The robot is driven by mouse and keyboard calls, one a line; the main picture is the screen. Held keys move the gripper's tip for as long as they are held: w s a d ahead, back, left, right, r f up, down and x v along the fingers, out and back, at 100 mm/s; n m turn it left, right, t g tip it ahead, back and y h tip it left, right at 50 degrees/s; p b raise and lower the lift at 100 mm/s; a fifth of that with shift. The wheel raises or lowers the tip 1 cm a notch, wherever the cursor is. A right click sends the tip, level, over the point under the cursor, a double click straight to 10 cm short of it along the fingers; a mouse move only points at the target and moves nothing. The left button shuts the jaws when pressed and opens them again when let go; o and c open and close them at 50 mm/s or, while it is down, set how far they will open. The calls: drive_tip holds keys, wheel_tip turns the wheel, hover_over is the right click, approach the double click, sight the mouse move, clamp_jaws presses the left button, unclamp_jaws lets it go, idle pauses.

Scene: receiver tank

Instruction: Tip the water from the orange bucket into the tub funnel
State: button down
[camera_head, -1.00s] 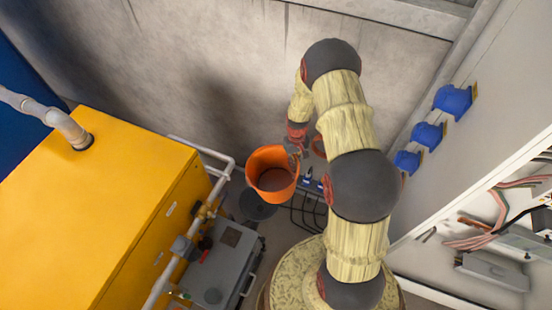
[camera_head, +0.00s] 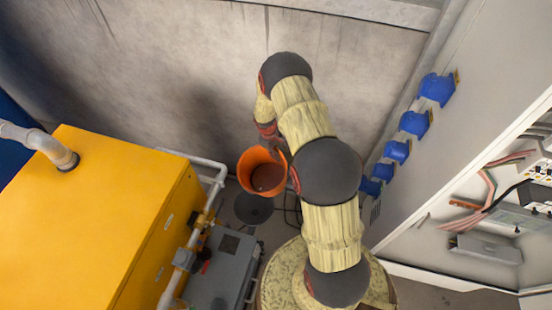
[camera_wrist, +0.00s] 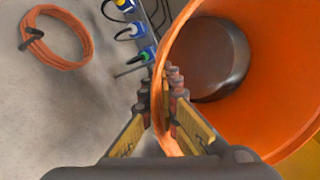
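The orange bucket (camera_head: 246,164) hangs at my gripper (camera_head: 270,143) near the back wall in the head view, its mouth facing up toward the camera. In the wrist view the bucket (camera_wrist: 272,40) fills the right side, and my gripper (camera_wrist: 164,90) is shut on its rim. A dark round patch, perhaps the water (camera_wrist: 206,55), shows inside at the bottom; its level is unclear. A dark round object (camera_head: 254,210) lies below the bucket in the head view. I cannot tell whether it is the tub funnel.
A yellow cabinet (camera_head: 100,215) with a grey pipe (camera_head: 40,140) stands at left. White pipework (camera_head: 205,172) and a grey box (camera_head: 222,265) lie beside it. Blue sockets (camera_head: 437,88) line the right wall. A coiled orange hose (camera_wrist: 55,38) shows in the wrist view.

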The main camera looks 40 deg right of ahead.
drive_tip(key=shift+a+r+t+h+b, duration=0.2)
drive_tip(key=shift+r+h+b, duration=0.65)
drive_tip(key=shift+b, duration=1)
drive_tip(key=shift+a+r+t+h+b, duration=0.15)
drive_tip(key=shift+r+h+b, duration=0.35)
drive_tip(key=shift+r+b, duration=1.05)
drive_tip(key=shift+a+r+t+h+b, duration=0.2)
drive_tip(key=shift+r+h+b, duration=0.55)
drive_tip(key=shift+b, duration=1.35)
drive_tip(key=shift+s+d+r, duration=0.1)
drive_tip(key=shift+r, duration=0.05)
drive_tip(key=shift+d, duration=0.1)
drive_tip(key=shift+b, duration=0.45)
drive_tip(key=shift+s+a+r+t+h+b, duration=0.15)
drive_tip(key=shift+a+r+h+b, duration=0.2)
drive_tip(key=shift+r+b, duration=0.45)
drive_tip(key=shift+s+a+r+t+h+b, duration=0.1)
drive_tip(key=shift+a+r+t+h+b, duration=0.2)
drive_tip(key=shift+b, duration=0.95)
drive_tip(key=shift+s+a+r+h+b, duration=0.1)
drive_tip(key=shift+a+r+h+b, duration=0.2)
drive_tip(key=shift+r+b, duration=0.55)
drive_tip(key=shift+d+f, duration=0.1)
drive_tip(key=shift+b, duration=0.4)
